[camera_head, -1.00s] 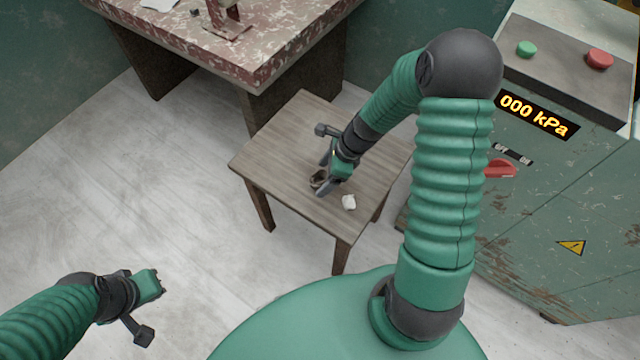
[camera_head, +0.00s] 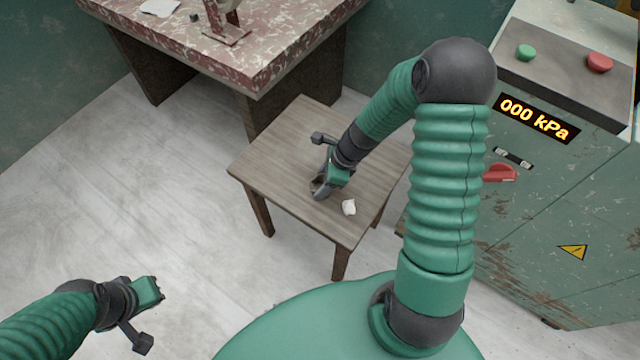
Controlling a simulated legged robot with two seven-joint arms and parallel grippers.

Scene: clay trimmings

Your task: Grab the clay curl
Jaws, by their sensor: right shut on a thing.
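My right gripper (camera_head: 321,189) reaches down to the small wooden table (camera_head: 285,150) from the right. Its fingers are shut on the clay curl (camera_head: 318,182), a small dark brown piece. The fingers hide most of the curl, and I cannot tell whether it still touches the tabletop. My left gripper (camera_head: 156,292) hangs over the floor at the lower left, away from the table. Its fingertips do not show clearly enough to tell whether it is open.
A small white lump (camera_head: 348,207) lies on the table near its front corner, close to the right gripper. A red stone-topped bench (camera_head: 265,65) stands behind. A green cabinet (camera_head: 545,190) with a pressure display stands at the right. The floor at the left is clear.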

